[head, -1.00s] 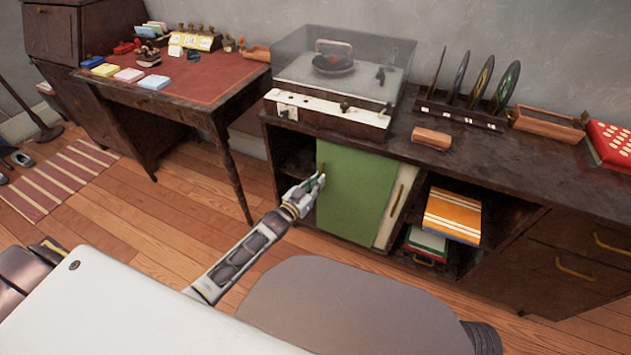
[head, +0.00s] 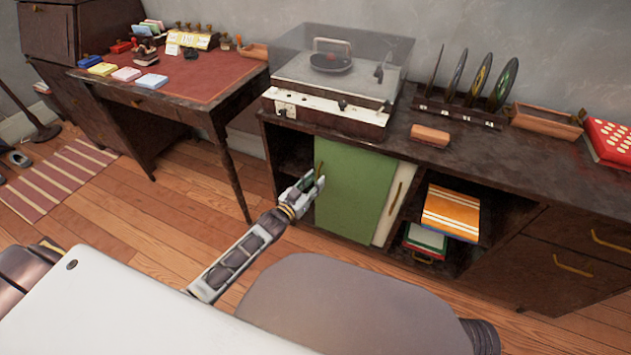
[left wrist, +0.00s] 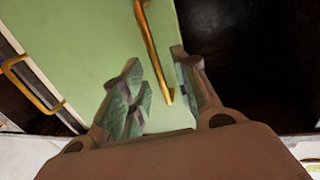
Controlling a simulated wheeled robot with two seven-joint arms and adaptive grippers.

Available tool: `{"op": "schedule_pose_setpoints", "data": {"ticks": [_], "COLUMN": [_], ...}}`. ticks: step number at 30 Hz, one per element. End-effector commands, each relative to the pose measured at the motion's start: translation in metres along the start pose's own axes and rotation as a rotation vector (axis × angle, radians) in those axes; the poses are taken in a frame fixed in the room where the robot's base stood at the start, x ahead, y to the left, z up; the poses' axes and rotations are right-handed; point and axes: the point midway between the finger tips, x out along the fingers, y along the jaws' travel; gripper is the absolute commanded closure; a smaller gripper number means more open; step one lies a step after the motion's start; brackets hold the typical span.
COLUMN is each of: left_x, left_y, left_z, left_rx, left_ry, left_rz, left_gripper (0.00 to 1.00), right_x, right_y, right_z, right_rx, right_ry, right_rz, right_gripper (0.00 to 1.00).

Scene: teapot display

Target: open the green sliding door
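The green sliding door (head: 357,198) stands in the left part of the low dark cabinet. A dark open gap lies to its left, and a cream door (head: 390,218) shows at its right edge. A slim brass handle (head: 319,170) is near the green door's left edge. My left gripper (head: 315,184) is at this handle. In the left wrist view the fingers (left wrist: 165,92) are spread, one on each side of the green door's brass handle (left wrist: 153,45). The handle's end lies between them; I cannot tell whether they touch it. My right gripper is not in view.
The cabinet top (head: 385,150) carries a record player (head: 335,85) and a record rack (head: 460,112). Open shelves with an orange striped box (head: 450,213) lie right of the doors. A red-topped desk (head: 190,75) stands at the left. Wooden floor lies in front.

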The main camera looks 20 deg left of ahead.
Motion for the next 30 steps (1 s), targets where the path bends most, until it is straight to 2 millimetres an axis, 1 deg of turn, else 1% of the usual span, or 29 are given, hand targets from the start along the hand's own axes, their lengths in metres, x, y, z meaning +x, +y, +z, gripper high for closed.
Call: {"op": "schedule_pose_setpoints", "data": {"ticks": [30], "left_x": [-0.088], "left_y": [0.001], "left_z": [0.001], "left_rx": [0.0], "left_ry": [-0.002], "left_rz": [0.001], "left_gripper": [0.7], "right_x": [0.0], "right_y": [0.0], "right_z": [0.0], "right_rx": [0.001], "right_ry": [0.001], "right_rz": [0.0], "right_gripper": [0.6]}}
